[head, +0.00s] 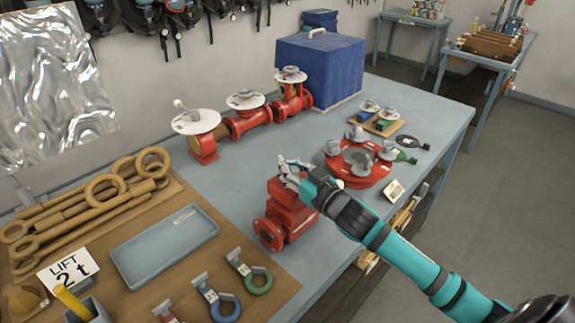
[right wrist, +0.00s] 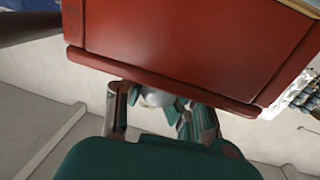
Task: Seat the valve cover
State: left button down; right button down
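A red valve body (head: 284,224) with a round flange at its left stands on the blue-grey bench. A red block-like top part, which looks like the valve cover (head: 292,194), is at its top; I cannot tell whether it rests fully on the body. My right gripper (head: 291,170) is at the top of this red part. In the right wrist view a red block (right wrist: 185,50) fills the upper picture, and the fingers of my right gripper (right wrist: 160,108) lie either side of a pale rounded piece (right wrist: 158,97). Their grip on it is unclear. My left gripper is out of view.
A red round flange (head: 345,180) with grey knobs stands right of the valve, by a small card (head: 394,190). Red valves with white discs (head: 245,98) and a blue covered box (head: 322,68) stand behind. A grey tray (head: 165,246) and shackles (head: 250,274) lie at left.

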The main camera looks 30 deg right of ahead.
jog(key=shift+f+b, duration=0.65)
jog(key=shift+f, duration=0.35)
jog(key=c, duration=1.3)
grip_release()
jog(key=shift+o, duration=0.2)
jog(key=shift+f, duration=0.1)
jog(key=v, duration=1.2)
jog(key=shift+s, duration=0.15)
